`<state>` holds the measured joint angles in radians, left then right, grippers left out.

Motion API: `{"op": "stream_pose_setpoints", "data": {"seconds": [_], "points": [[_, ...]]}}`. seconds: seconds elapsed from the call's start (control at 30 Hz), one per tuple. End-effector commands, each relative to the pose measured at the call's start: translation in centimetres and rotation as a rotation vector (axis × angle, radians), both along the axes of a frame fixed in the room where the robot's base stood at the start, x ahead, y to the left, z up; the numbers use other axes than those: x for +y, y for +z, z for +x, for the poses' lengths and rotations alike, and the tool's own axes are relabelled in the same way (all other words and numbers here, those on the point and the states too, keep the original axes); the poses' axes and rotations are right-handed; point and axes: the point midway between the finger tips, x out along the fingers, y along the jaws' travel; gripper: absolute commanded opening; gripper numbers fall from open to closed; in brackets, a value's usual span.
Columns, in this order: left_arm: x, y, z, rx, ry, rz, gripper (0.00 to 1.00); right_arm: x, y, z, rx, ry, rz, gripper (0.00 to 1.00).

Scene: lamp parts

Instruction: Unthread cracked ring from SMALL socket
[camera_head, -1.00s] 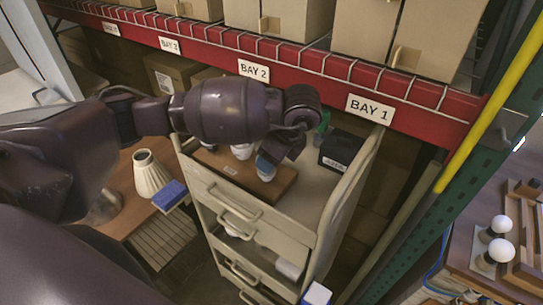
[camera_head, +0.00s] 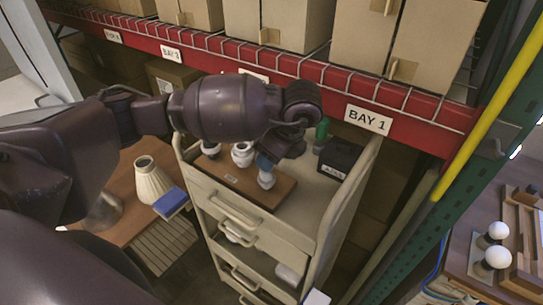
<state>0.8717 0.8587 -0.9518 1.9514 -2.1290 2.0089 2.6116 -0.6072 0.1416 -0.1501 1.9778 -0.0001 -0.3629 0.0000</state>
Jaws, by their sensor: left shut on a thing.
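A brown board (camera_head: 240,185) on top of the cart carries several white lamp pieces. One white socket piece (camera_head: 267,180) stands at its right, directly under my left gripper (camera_head: 265,163). The gripper comes down from above, its blue fingertips shut on the upper part of this piece. The fingers hide that part, and I cannot tell the cracked ring apart from the socket. Another white socket (camera_head: 242,154) stands upright in the middle of the board, and a third (camera_head: 210,148) is partly hidden by my arm. My right gripper is not in view.
A black box (camera_head: 339,157) and a green item (camera_head: 322,129) stand right of and behind the gripper on the cart (camera_head: 310,215). A red shelf beam (camera_head: 420,127) runs close behind. A cream shade (camera_head: 152,180) and blue block (camera_head: 170,201) are left. Bulbs (camera_head: 497,255) stand far right.

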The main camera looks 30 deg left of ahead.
Motion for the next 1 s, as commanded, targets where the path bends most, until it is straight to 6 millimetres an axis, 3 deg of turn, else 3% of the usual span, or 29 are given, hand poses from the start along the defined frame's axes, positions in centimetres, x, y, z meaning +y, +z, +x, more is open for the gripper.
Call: {"op": "stream_pose_setpoints", "data": {"seconds": [0.37,0.7,1.0], "points": [[0.0,0.2,0.0,0.0,0.0,0.0,0.22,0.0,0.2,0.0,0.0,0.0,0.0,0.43],[0.0,2.3,0.0,0.0,-0.001,0.001,0.22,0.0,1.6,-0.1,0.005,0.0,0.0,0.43],[0.0,3.9,0.0,-0.001,-0.001,0.001,0.22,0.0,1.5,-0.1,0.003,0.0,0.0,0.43]]}}
